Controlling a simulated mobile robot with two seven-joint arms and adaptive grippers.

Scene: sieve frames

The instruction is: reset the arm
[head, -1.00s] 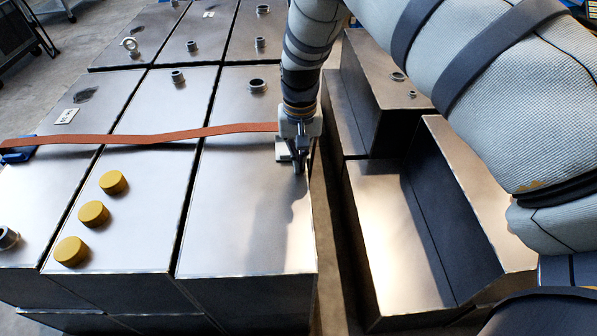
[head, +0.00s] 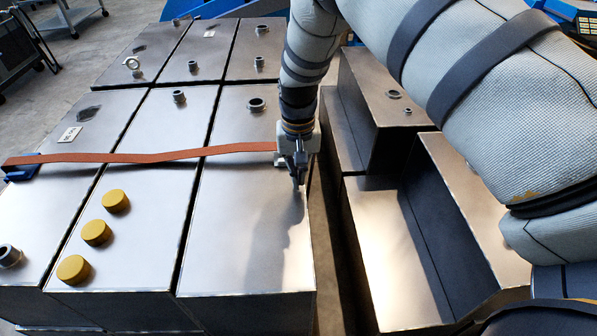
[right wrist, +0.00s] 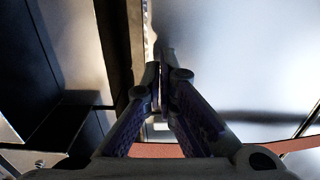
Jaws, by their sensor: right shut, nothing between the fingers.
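My right arm comes in from the upper right in the head view. My right gripper (head: 299,182) points down over the right edge of the nearest right-hand metal box (head: 245,235). It is shut and holds nothing. In the right wrist view the fingertips (right wrist: 165,75) are together above the box edge, with the dark gap on the left. I cannot tell whether the fingertips touch the box top. My left gripper is not in view.
An orange strap (head: 150,156) crosses the boxes and passes close by my right gripper. Three yellow caps (head: 96,232) stand on the middle box. A dark gap separates these boxes from an open metal bin (head: 385,250) on the right.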

